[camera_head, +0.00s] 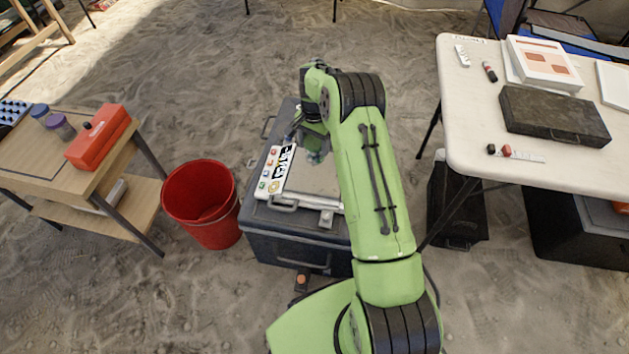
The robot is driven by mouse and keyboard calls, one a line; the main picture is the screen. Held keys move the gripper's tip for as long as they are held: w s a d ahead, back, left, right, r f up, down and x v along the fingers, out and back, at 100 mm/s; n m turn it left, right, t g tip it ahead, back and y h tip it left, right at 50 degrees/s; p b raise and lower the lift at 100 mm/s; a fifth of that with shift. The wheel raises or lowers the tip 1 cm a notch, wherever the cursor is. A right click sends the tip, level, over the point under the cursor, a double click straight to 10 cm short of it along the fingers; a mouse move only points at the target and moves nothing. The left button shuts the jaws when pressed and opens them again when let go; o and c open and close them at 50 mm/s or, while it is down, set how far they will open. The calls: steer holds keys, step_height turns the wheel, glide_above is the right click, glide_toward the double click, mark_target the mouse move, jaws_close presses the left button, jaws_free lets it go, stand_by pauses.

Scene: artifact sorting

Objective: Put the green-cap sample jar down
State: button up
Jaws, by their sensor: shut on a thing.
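My green arm reaches forward over a dark case (290,245), and my gripper (314,148) is at its far end, above the light top of the case. The gripper is small and partly hidden by my arm. It is shut on a small pale greenish thing (317,157), which fits the green-cap sample jar. Its cap and outline are not clear, and I cannot tell whether it touches the surface below. A white strip (265,190) with coloured marks and black-and-white patterns lies along the left of the case top.
A red bucket (205,225) stands left of the case. A wooden table (45,165) at left holds an orange box (98,137) and two purple- or blue-capped jars (60,126). A white table (480,130) at right holds a dark box (553,115). Sandy ground lies open beyond.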

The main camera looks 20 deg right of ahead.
steer(key=shift+w+d+f, duration=0.1)
steer(key=shift+f, duration=0.2)
step_height(320, 180, down, 9)
steer(key=b, duration=0.3)
steer(key=shift+d+f, duration=0.1)
steer(key=shift+f, duration=0.05)
steer(key=shift+f, duration=0.15)
steer(key=o, duration=1.1)
steer(key=shift+o, duration=0.2)
